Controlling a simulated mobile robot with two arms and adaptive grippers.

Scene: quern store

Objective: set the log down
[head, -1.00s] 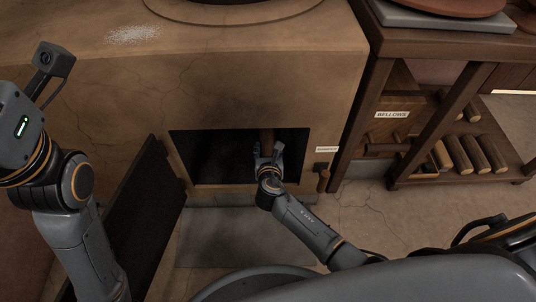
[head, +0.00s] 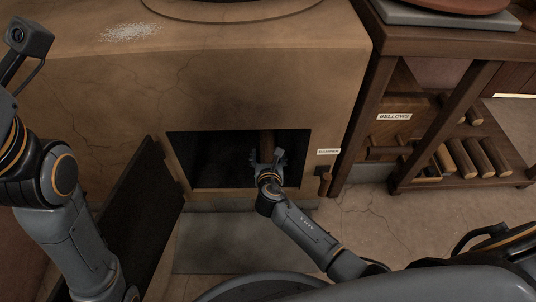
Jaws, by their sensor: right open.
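My right gripper (head: 267,162) is at the mouth of the firebox opening (head: 215,160) in the clay oven front, toward its right side. It is open. The log (head: 267,141) shows as a brown upright-looking shape just beyond the fingers, inside the dark opening. Whether it touches the fingers or rests on the firebox floor cannot be told, as its lower end is hidden behind the gripper. My left arm is at the left edge, and its gripper is outside the picture.
The firebox door (head: 140,220) hangs open at the left of the opening. A handle (head: 325,183) under a small label sits right of it. Several logs (head: 470,158) lie on the wooden rack's low shelf. A box labelled bellows (head: 395,116) stands above. The floor at right is clear.

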